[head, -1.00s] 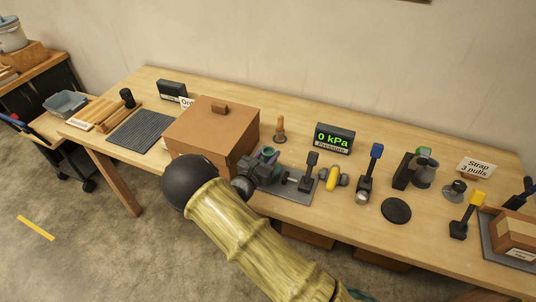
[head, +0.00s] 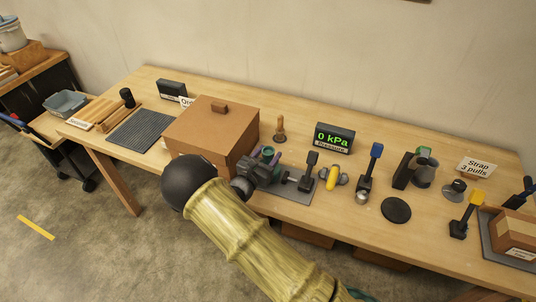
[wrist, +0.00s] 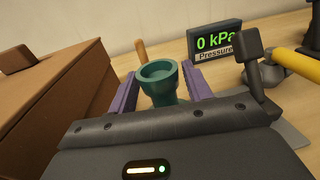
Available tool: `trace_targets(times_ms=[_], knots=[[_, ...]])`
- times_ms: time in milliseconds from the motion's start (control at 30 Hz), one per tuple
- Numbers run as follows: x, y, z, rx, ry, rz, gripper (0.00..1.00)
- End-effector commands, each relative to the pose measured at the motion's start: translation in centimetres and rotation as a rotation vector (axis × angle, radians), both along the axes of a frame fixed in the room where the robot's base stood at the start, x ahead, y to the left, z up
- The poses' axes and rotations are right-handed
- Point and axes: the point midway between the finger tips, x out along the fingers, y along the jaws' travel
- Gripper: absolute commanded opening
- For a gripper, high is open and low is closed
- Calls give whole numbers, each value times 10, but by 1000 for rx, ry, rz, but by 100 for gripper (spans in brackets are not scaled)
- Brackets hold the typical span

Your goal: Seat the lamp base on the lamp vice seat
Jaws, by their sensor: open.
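A green cup-shaped piece (wrist: 160,82) stands upright between the two purple fingers of my gripper (wrist: 162,90) in the wrist view. I take it for the lamp base, but no label confirms this. The fingers are open, one on each side of it. In the head view the green piece (head: 267,154) and my gripper (head: 265,160) are at a grey plate (head: 290,192) with a black lever (head: 309,164), likely the vice. My gripper's body hides the foot of the green piece and any seat under it.
A large brown box (head: 215,135) stands close on the left of my gripper. The pressure display (head: 333,139) reads 0 kPa behind. A yellow-handled part (head: 332,178), a blue lever (head: 375,152) and a black disc (head: 396,210) lie to the right.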

Motion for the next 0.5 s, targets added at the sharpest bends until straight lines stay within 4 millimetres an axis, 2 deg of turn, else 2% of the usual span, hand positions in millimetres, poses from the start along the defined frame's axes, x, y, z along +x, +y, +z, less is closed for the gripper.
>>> trace_targets(times_ms=[500], knots=[[-11,6,0,0,0,0,50]])
